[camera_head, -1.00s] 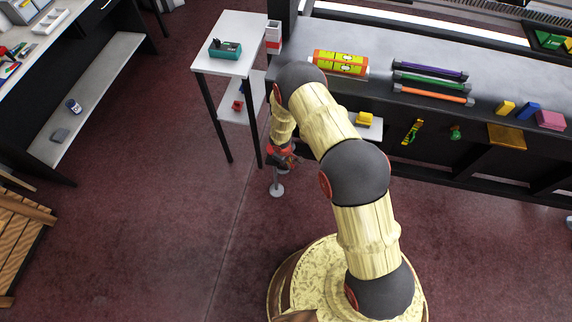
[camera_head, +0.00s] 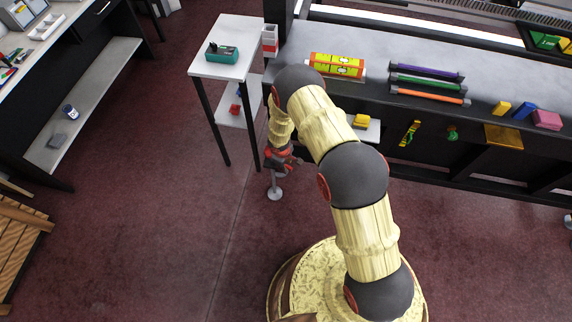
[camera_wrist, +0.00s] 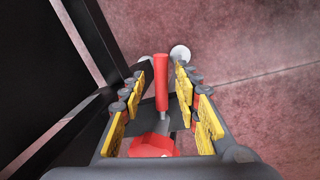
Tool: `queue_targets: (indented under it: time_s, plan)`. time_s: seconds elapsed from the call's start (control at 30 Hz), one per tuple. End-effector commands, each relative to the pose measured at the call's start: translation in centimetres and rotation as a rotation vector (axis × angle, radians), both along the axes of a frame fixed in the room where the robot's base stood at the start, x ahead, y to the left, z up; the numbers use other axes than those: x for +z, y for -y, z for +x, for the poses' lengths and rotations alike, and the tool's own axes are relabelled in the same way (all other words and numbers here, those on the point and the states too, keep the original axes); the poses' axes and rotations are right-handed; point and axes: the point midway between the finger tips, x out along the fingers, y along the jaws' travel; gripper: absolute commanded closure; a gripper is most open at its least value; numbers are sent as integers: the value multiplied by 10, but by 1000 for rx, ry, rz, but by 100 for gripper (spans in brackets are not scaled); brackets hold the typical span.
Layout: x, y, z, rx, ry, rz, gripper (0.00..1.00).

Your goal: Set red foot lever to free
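The red foot lever (camera_wrist: 161,88) shows in the wrist view as a red bar with a grey shaft, above a red base part (camera_wrist: 153,146). My gripper (camera_wrist: 161,76) is open, with yellow-padded fingers on both sides of the lever. Gaps show between the bar and the pads, so it does not look gripped. In the head view my gripper (camera_head: 281,163) is low beside the long table's left end, and the lever cannot be told apart from the red parts there.
A grey round foot (camera_head: 275,194) stands on the floor below my gripper. A small white side table (camera_head: 213,66) and the long grey table (camera_head: 400,50) stand close by. Black frame parts (camera_wrist: 90,40) run along the left of the wrist view. The floor to the left is open.

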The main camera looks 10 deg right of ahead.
Motion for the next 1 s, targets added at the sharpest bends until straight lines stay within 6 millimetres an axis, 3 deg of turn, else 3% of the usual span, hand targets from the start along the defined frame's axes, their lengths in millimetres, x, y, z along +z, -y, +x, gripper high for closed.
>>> queue_targets:
  time_s: [0.37, 0.8, 1.0]
  plan:
    - [9, -1, -1, -2, 1, 0, 68]
    - [89, -12, -13, -1, 2, 0, 68]
    - [111, -15, -16, 1, 0, 0, 68]
